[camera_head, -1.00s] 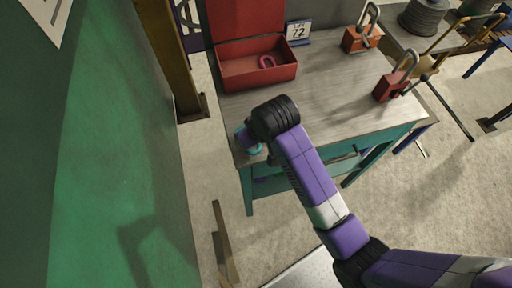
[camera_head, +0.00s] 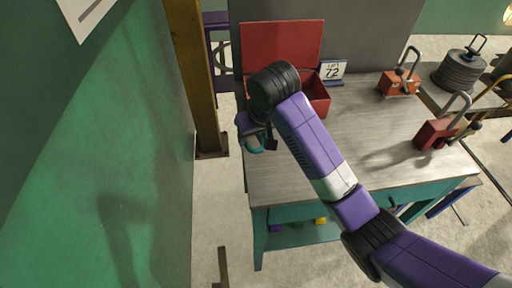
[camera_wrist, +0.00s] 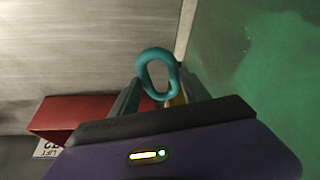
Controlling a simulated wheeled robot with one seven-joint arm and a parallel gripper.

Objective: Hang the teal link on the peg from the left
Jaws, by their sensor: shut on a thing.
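The teal link (camera_wrist: 142,68) is a rounded loop held in my gripper (camera_wrist: 160,95); its far end sticks out beyond the fingers in the wrist view. In the head view the link (camera_head: 254,148) shows just below my wrist, over the left edge of the workbench. My gripper (camera_head: 258,136) is shut on the link, its fingers mostly hidden there by the wrist. I cannot make out the peg in either view.
An open red box (camera_head: 318,98) stands on the workbench (camera_head: 375,125), partly behind my wrist. A yellow column (camera_head: 186,75) and a green wall (camera_head: 130,160) are on the left.

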